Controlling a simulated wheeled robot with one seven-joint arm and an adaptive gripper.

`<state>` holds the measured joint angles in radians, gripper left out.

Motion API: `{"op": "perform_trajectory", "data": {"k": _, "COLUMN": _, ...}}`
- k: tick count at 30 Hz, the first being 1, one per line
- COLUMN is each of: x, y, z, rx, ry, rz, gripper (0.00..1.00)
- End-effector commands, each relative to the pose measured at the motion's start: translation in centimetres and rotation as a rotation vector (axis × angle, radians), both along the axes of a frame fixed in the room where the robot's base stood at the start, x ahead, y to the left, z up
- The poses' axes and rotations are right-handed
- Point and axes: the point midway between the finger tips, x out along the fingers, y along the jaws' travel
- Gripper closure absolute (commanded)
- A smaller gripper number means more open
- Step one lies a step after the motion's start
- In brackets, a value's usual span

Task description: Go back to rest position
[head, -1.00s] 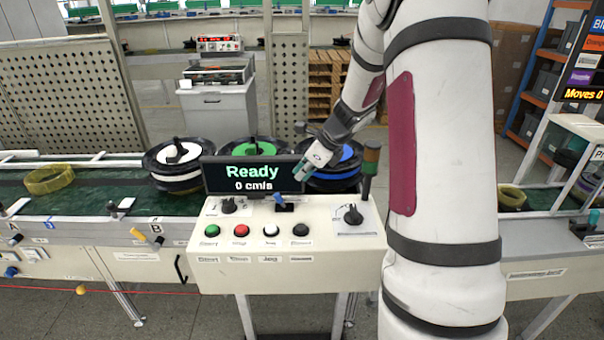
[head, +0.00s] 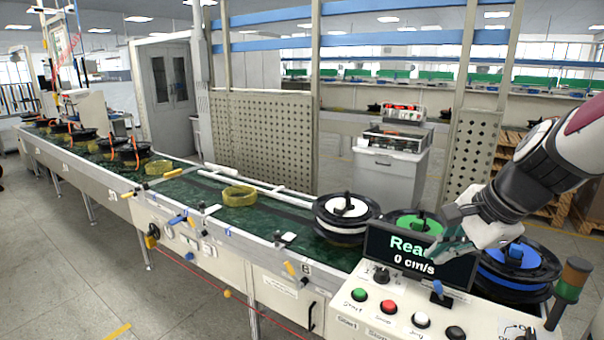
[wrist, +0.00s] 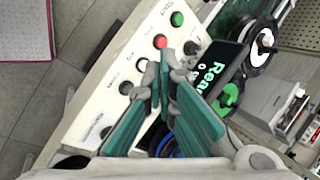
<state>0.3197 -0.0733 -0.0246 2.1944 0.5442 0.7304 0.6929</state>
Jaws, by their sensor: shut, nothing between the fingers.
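My gripper (head: 447,249) shows at the right of the head view, in front of the upper part of the dark display (head: 415,262). In the wrist view my gripper's (wrist: 163,95) two teal fingers come together at the tips; it is shut and empty. Below the fingers in the wrist view is the white control panel (wrist: 118,62) with its buttons. The display there also shows beside the fingers (wrist: 215,65). I cannot tell from the head view how far the fingertips are from the display.
Reels with white (head: 345,207), green (head: 408,221) and blue (head: 513,255) hubs stand behind the panel. A signal post (head: 567,292) stands at its right. A green conveyor (head: 200,192) with yellow rings (head: 239,195) runs away to the left. Grey floor (head: 60,250) is free in front.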

Motion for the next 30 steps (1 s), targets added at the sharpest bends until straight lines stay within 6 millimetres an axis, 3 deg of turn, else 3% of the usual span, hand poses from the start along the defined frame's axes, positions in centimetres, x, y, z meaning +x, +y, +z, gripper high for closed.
{"op": "perform_trajectory", "data": {"k": 1, "x": -1.6, "y": 1.5, "z": 1.2, "rx": -0.062, "ry": -0.026, "rz": 0.108, "gripper": 1.00}}
{"op": "perform_trajectory", "data": {"k": 6, "x": -7.4, "y": 4.6, "z": 3.3, "rx": -0.290, "ry": -0.088, "rz": 0.477, "gripper": 1.00}}
{"op": "perform_trajectory", "data": {"k": 15, "x": -16.2, "y": 6.4, "z": 4.4, "rx": -0.675, "ry": -0.167, "rz": 1.022, "gripper": 1.00}}
{"op": "perform_trajectory", "data": {"k": 21, "x": -18.6, "y": 6.1, "z": 4.3, "rx": -0.802, "ry": -0.181, "rz": 1.182, "gripper": 1.00}}
{"op": "perform_trajectory", "data": {"k": 30, "x": -18.8, "y": 6.0, "z": 4.2, "rx": -0.818, "ry": -0.180, "rz": 1.203, "gripper": 1.00}}
